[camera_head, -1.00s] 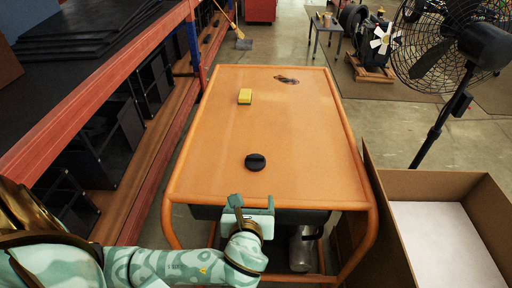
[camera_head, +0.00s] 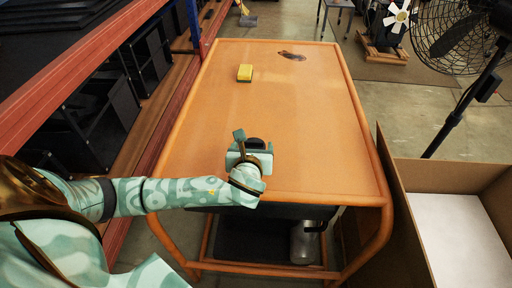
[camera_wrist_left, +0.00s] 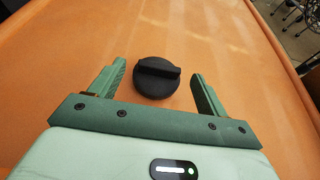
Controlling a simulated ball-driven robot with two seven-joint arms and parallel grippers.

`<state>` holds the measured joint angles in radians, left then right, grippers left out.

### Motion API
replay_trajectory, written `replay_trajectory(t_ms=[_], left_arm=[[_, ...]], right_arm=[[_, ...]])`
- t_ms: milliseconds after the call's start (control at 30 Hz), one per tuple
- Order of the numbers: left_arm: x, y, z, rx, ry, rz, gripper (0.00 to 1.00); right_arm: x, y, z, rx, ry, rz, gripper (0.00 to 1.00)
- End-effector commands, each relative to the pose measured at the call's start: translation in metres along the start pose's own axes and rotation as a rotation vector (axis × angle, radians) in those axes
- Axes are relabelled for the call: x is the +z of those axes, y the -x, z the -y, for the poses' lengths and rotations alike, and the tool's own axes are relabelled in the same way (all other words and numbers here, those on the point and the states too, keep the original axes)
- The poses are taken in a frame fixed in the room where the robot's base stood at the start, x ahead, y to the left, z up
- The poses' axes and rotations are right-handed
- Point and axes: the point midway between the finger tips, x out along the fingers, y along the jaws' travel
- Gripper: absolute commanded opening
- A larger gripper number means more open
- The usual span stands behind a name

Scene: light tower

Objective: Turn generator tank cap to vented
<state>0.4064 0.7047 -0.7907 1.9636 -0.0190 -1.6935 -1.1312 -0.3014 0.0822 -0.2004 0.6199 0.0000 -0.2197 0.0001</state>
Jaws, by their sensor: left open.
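The black round tank cap (camera_head: 256,143) sits on the orange top of the generator (camera_head: 300,120), partly hidden by my left gripper in the head view. In the left wrist view the cap (camera_wrist_left: 157,78) shows whole, with a raised bar across its top running roughly left to right. My left gripper (camera_wrist_left: 156,82) is open, with one finger on each side of the cap and gaps between fingers and cap. In the head view my left gripper (camera_head: 250,145) is over the near part of the generator top. My right gripper is not in view.
An orange tube frame edges the top. An open cardboard box (camera_head: 450,220) and a black fan (camera_head: 460,40) stand at right. A shelf rack (camera_head: 80,90) stands at left.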

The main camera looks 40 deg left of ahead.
Motion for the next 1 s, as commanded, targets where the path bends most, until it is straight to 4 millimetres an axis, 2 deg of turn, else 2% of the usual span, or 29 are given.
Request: replay_trajectory(t_ms=[33, 200, 500, 533, 667, 700, 1000], left_arm=[[-0.004, -0.01, 0.0, 0.001, -0.002, -0.002, 0.76], [-0.001, -0.023, 0.0, 0.0, -0.001, 0.0, 0.76], [0.001, -0.025, 0.0, -0.001, 0.0, 0.0, 0.76], [0.001, -0.025, 0.0, -0.001, 0.0, 0.0, 0.71], [0.001, -0.025, 0.0, -0.001, 0.0, 0.0, 0.35], [0.001, -0.025, 0.0, -0.001, 0.0, 0.0, 0.31], [0.003, -0.023, 0.001, 0.023, 0.012, 0.0, 0.32]], right_arm=[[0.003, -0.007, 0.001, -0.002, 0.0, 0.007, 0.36], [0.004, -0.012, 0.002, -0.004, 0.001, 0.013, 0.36], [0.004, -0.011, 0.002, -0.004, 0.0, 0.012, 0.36], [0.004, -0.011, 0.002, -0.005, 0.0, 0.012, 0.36], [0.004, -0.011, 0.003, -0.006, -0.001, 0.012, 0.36], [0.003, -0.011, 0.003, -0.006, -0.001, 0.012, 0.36], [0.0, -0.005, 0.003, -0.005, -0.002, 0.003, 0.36]])
